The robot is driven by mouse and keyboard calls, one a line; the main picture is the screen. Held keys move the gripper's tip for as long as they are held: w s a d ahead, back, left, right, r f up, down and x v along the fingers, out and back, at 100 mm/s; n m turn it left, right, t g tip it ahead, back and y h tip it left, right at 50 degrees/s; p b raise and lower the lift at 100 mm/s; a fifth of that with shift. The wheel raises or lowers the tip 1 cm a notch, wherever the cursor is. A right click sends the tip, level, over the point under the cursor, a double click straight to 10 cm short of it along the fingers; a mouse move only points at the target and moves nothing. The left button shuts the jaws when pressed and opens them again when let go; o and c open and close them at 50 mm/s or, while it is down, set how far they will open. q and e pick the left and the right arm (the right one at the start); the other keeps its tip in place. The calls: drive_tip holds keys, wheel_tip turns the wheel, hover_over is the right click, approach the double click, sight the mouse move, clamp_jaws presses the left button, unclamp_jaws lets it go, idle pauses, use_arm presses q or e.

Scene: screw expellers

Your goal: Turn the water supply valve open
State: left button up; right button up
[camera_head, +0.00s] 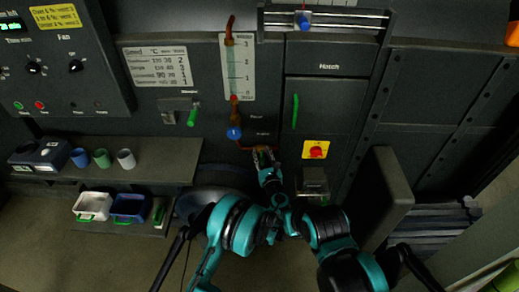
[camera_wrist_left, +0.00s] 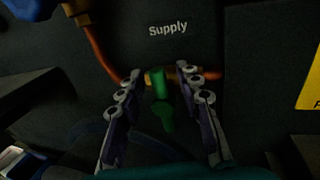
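The water supply valve shows in the left wrist view as a green handle (camera_wrist_left: 160,84) on a copper-coloured pipe (camera_wrist_left: 104,54), below the word "Supply" (camera_wrist_left: 168,29) on a dark panel. My left gripper (camera_wrist_left: 158,74) is open, with one finger on each side of the green handle and visible gaps between. In the head view my left gripper (camera_head: 263,153) is at the lower panel, at the end of the reddish pipe, and hides the valve handle. A darker green shape (camera_wrist_left: 167,116) shows below the handle; I cannot tell whether it is its shadow. My right gripper does not show.
A blue knob (camera_head: 234,133) sits below the gauge (camera_head: 238,66), left of my left gripper. A red button on a yellow plate (camera_head: 316,150) is to the right. A hatch with a green handle (camera_head: 295,110) is above. A shelf (camera_head: 160,150) with cups stands left.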

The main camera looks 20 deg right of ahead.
use_arm(q)
drive_tip(key=shift+s+r, duration=0.15)
clamp_jaws()
drive_tip(key=shift+a+n, duration=0.1)
drive_tip(key=shift+n, duration=0.3)
drive_tip(key=shift+a+n+g, duration=0.25)
drive_tip(key=shift+n+g, duration=0.15)
drive_tip(key=shift+n, duration=0.5)
drive_tip(key=shift+w+a+f+n+g+h, duration=0.15)
drive_tip(key=shift+a+f+n+g+h, duration=0.3)
drive_tip(key=shift+n, duration=1.6)
drive_tip(key=shift+w+a+f+n+g+h, duration=0.15)
drive_tip(key=shift+f+n+g+h, duration=0.5)
drive_tip(key=shift+n, duration=1.45)
drive_tip(key=shift+w+a+f+n+g+h, duration=0.2)
drive_tip(key=shift+n+h, duration=0.6)
drive_tip(key=shift+n, duration=1.25)
drive_tip(key=shift+s+a, duration=0.1)
